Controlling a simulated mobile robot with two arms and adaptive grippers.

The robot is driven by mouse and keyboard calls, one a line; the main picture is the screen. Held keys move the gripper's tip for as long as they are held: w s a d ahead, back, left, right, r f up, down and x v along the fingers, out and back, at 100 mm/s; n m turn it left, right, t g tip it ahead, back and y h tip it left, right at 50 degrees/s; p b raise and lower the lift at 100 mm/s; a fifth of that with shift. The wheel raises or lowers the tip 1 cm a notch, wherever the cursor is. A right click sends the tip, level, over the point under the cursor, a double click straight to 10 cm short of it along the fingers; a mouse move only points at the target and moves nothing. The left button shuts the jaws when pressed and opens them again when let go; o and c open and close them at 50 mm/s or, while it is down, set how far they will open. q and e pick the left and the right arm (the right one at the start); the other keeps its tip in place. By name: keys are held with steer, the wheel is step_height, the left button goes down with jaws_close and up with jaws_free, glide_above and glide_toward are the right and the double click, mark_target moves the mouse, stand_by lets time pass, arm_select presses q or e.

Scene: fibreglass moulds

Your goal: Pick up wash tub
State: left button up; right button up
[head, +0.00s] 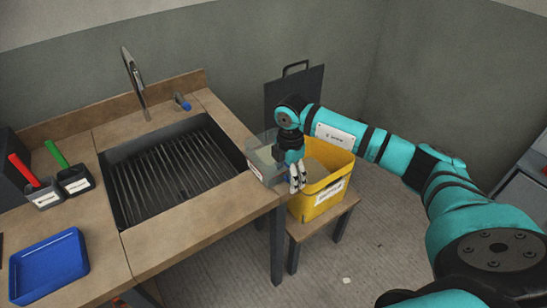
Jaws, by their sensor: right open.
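A yellow open tub (321,207) with a white label stands on a low wooden stool at the right end of the sink bench. A clear box-like container (262,147) with a small label shows at the bench's right edge, partly behind my right gripper. The labels are too small to read, so I cannot tell which one is called the wash tub. My right gripper (298,179) points down at the yellow tub's left side, between it and the clear container. It is open; I cannot tell whether its fingers touch either one. My left gripper is out of view.
The bench holds a dark ribbed sink (172,170), a tap (134,82), a blue tray (48,266) and two small dark holders with red and green handles. A dark board (293,92) leans on the wall behind.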

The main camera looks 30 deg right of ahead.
steer(key=shift+f, duration=0.8)
jaws_close()
steer(key=shift+r, duration=0.15)
